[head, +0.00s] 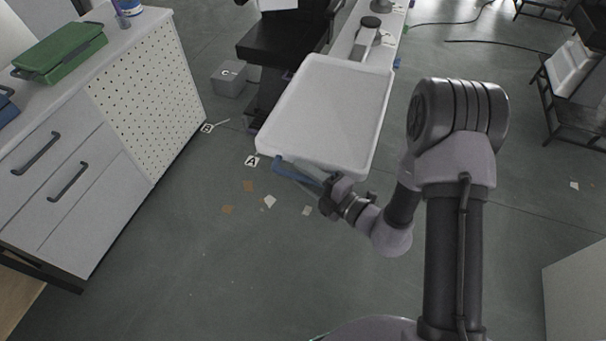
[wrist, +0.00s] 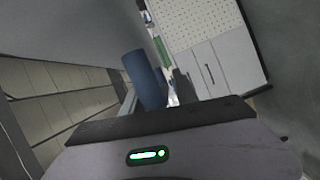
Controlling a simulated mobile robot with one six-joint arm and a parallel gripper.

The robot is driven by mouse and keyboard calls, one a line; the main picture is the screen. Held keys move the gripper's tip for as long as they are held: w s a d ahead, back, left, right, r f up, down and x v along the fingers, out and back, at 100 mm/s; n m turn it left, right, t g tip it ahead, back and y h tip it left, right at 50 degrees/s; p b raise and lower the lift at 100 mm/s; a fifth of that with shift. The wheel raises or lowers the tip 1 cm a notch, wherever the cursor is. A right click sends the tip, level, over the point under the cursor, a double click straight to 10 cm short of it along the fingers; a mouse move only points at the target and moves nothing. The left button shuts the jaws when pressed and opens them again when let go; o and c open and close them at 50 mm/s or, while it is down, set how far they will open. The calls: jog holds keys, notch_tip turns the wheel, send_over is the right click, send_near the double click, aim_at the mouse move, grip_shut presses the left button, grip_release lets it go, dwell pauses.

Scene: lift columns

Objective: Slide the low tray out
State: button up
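A large white tray (head: 335,105) with a raised rim is in the middle of the head view. I cannot tell whether it is the low tray, and no second tray shows clearly. My gripper (head: 300,177) is at the tray's near edge, slightly below the rim in the picture. A blue bar (head: 291,168) lies at the fingers; it also shows upright in the wrist view (wrist: 145,80). I cannot tell whether it is a finger or a handle, or whether the fingers touch the tray. A grey surface (wrist: 75,30) fills the upper left of the wrist view.
A cabinet (head: 75,165) with drawers and a perforated side stands at left, with a green case (head: 60,52) on top. A black seat (head: 288,38) is behind the tray. A grey box (head: 229,78) stands on the floor. The floor (head: 225,270) at front left is open.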

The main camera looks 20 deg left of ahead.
jog(key=shift+s, duration=0.1)
dwell(0.3)
jog(key=p+v, duration=0.3)
jog(key=v, duration=1.4)
jog(key=shift+d, duration=0.2)
jog(key=s+a+r+n+g+h+b, duration=0.25)
jog(key=s+r+n+g, duration=0.65)
jog(key=n, duration=1.2)
jog(key=s+d+r+n+t+h+b, duration=0.1)
jog(key=d+r+n+t+h, duration=0.6)
jog(key=n, duration=1.1)
notch_tip(320, 180, up, 3)
jog(key=d+h, duration=0.2)
jog(key=h, duration=0.1)
jog(key=shift+d+h+b, duration=0.25)
jog(key=shift+h+b, duration=0.1)
jog(key=shift+b, duration=0.05)
